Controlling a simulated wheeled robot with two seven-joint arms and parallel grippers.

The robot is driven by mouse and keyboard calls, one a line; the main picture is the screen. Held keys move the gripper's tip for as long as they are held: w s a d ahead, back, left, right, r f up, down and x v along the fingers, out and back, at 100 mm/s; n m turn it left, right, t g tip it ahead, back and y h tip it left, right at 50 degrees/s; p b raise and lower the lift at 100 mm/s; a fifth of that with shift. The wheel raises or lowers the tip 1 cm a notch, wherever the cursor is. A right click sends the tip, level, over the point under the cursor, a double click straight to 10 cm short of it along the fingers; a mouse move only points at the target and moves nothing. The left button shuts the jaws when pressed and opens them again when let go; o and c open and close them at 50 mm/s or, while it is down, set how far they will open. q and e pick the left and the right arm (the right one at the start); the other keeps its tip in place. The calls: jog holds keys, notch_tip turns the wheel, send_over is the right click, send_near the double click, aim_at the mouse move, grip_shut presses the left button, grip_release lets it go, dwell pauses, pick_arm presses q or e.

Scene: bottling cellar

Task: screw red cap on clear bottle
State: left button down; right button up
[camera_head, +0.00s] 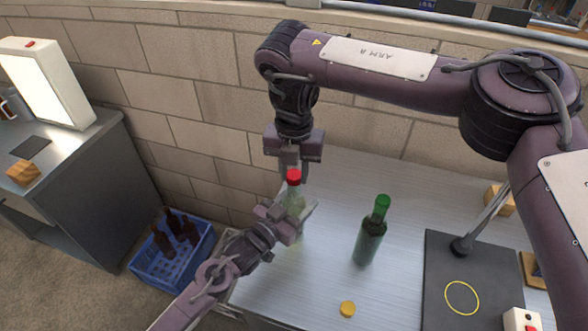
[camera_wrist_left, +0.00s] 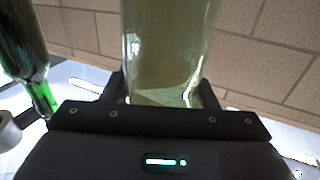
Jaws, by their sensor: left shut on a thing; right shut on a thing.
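The clear bottle (camera_head: 295,203) stands upright at the left side of the metal table. My left gripper (camera_head: 292,217) is shut around its body, and the glass also fills the middle of the left wrist view (camera_wrist_left: 165,50). The red cap (camera_head: 293,176) is at the top of the clear bottle's neck, in line with it. My right gripper (camera_head: 291,164) points down from above and is shut on the red cap. I cannot tell whether the cap is seated on the thread. The fingers hide part of the bottle.
A green-capped bottle (camera_head: 370,235) stands on the table (camera_head: 310,285) to the right. A yellow cap (camera_head: 347,309) lies near the front. A dark mat (camera_head: 445,285) with a yellow ring lies at right. A blue crate (camera_head: 150,268) with brown bottles is on the floor at left.

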jog(key=m, duration=0.4)
jog(key=shift+w+m, duration=0.1)
jog(key=shift+m, duration=0.2)
jog(key=m, duration=1)
jog(key=shift+m, duration=0.3)
jog(key=m, duration=0.5)
jog(key=shift+d, duration=0.1)
jog(key=o, duration=1.1)
jog(key=shift+r, duration=2.2)
jog(key=shift+c, duration=0.3)
